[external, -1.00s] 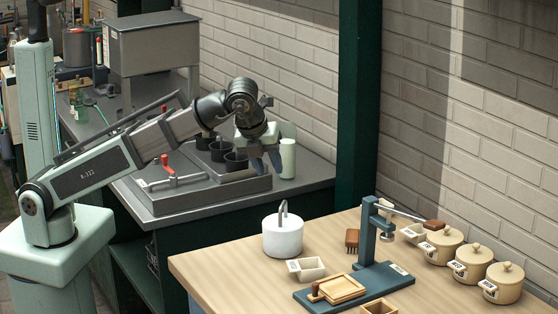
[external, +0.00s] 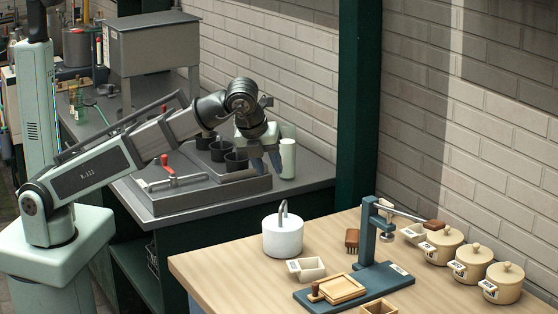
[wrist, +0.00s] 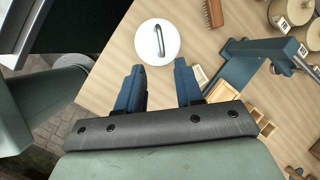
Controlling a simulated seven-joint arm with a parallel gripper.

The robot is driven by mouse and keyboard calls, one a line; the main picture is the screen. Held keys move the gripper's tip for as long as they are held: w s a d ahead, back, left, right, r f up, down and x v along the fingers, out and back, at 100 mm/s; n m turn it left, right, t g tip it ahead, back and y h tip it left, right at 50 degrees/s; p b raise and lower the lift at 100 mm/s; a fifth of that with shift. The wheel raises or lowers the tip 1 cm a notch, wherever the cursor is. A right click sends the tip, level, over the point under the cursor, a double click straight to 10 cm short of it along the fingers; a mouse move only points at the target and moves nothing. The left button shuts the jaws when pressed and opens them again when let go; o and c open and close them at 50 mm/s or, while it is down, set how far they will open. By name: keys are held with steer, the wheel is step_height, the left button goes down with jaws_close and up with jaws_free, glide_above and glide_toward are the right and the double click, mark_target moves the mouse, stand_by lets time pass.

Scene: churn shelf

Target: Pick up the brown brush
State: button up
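The brown brush (external: 352,240) stands on the wooden table, behind the white lidded pot and left of the blue press post. It also shows at the top of the wrist view (wrist: 212,12), with its bristles along one side. My gripper (external: 264,165) hangs in the air above the grey counter, well to the left of the brush and higher than it. In the wrist view my gripper (wrist: 158,78) has its two blue fingers apart with nothing between them.
A white pot (external: 283,236) with a handle and a small cream box (external: 306,269) stand near the brush. A blue press (external: 366,232) with a lever rises to its right. Several lidded cream pots (external: 440,245) line the wall side. The table's left front is clear.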

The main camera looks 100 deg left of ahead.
steer(key=shift+o, duration=0.2)
steer(key=o, duration=0.6)
steer(key=shift+c, duration=0.2)
steer(key=shift+a, duration=0.1)
